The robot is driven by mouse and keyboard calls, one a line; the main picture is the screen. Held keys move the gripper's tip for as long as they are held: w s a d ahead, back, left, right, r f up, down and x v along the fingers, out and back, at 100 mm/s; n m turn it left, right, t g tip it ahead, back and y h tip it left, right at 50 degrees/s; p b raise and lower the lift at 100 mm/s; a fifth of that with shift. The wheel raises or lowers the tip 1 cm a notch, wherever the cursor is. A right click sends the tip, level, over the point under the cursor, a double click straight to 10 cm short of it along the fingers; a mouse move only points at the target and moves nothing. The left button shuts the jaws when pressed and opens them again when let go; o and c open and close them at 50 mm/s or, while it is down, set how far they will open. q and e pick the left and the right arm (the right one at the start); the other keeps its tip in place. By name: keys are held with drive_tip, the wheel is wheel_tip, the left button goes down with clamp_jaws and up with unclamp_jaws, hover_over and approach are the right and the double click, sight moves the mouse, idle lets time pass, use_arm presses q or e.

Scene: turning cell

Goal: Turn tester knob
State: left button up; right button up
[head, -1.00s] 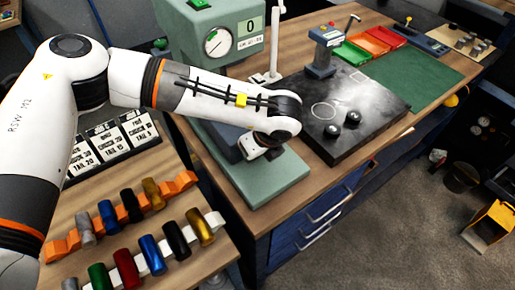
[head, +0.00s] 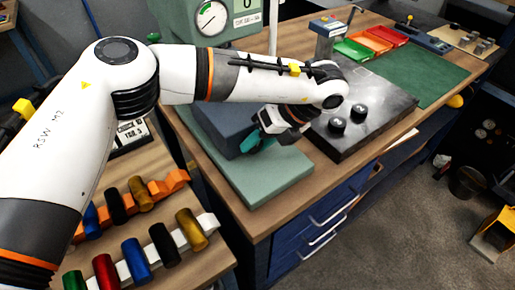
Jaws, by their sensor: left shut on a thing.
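My left arm crosses in front of the tester from the left. My left gripper (head: 255,138) points down and left beside the block, shut on a teal part (head: 248,143) that looks like the tester knob. The fingers and the block hide much of it. My right gripper is not in view.
A black plate (head: 385,120) with two black knobs lies right of the tester. Green, orange and red trays (head: 382,37) and a green mat (head: 425,75) are behind it. Coloured cylinders on racks (head: 195,236) stand at the lower left. The base's front is clear.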

use_arm(q)
drive_tip(key=shift+d+f+g+y+b, duration=0.1)
drive_tip(key=shift+g+y+b, duration=0.2)
drive_tip(key=shift+y+b, duration=0.1)
drive_tip(key=o, duration=0.9)
drive_tip(key=shift+o, duration=0.2)
